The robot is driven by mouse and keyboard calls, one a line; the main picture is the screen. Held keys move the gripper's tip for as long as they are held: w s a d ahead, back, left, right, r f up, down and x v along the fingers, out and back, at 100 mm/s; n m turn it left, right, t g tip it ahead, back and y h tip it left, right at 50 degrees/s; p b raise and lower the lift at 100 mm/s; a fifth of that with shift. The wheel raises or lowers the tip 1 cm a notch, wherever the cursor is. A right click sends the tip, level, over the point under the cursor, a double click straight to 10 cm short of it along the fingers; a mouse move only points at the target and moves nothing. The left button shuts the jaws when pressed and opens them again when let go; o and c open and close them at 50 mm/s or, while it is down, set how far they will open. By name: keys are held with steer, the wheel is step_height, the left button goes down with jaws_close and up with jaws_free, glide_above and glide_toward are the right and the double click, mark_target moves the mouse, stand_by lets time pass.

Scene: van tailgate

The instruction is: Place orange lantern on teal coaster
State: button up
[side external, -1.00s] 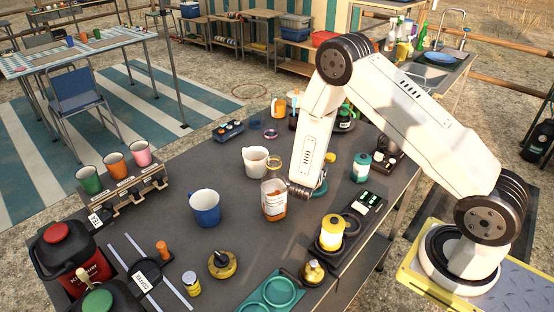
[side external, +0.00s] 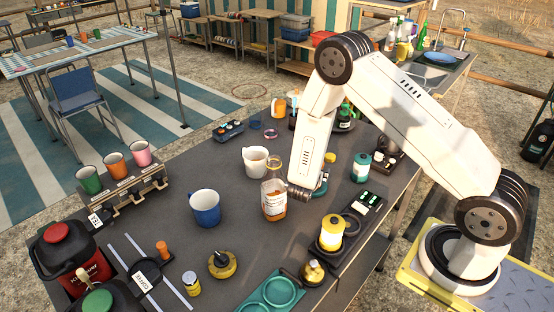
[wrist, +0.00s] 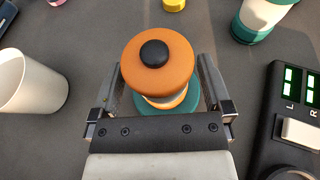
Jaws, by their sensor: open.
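The orange lantern (wrist: 157,66), with a black knob on top, stands between my gripper's fingers in the wrist view. The teal coaster (wrist: 192,103) shows under and around its base; the lantern appears to rest on it, though the contact is hidden. My gripper (wrist: 158,95) is open, with one finger on each side of the lantern and gaps visible. In the side view my gripper (side external: 301,192) is low over the table, and a clear jar partly covers it.
The jar with orange contents (side external: 273,203) stands close in front of my gripper. A white mug (side external: 256,162) and blue mug (side external: 205,207) stand left. A yellow lantern (side external: 331,233) and dock (side external: 366,203) are right. A teal-and-white lantern (side external: 361,167) stands behind.

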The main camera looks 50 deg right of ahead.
steer(key=v, duration=0.6)
steer(key=shift+a, duration=0.2)
steer(key=shift+s+r, duration=0.1)
steer(key=shift+s, duration=0.1)
stand_by(0.3)
steer(key=s+a+r+m+g+y, duration=0.2)
steer(key=s+r+m+g+y, duration=0.3)
steer(key=s+m, duration=0.55)
steer(key=a+r+m+y, duration=0.1)
steer(key=a+m+y, duration=0.1)
steer(key=m, duration=0.1)
steer(key=a+r+m+t+y, duration=0.1)
steer(key=a+r+m+y, duration=0.1)
steer(key=a+m, duration=0.1)
steer(key=s+a+r+m+y, duration=0.1)
steer(key=a+m+y, duration=0.1)
steer(key=m, duration=0.2)
steer(key=shift+a+r+t+y, duration=0.2)
steer(key=shift+a+t+y, duration=0.1)
steer(key=shift+a, duration=0.1)
steer(key=shift+w+a+r+m+t+y, duration=0.15)
steer(key=shift+a+r+m+t+y, duration=0.15)
steer(key=shift+m, duration=0.25)
steer(key=shift+w+a+r+m+t+y, duration=0.1)
steer(key=shift+w+r+m+t, duration=0.1)
steer(key=shift+r+m, duration=0.25)
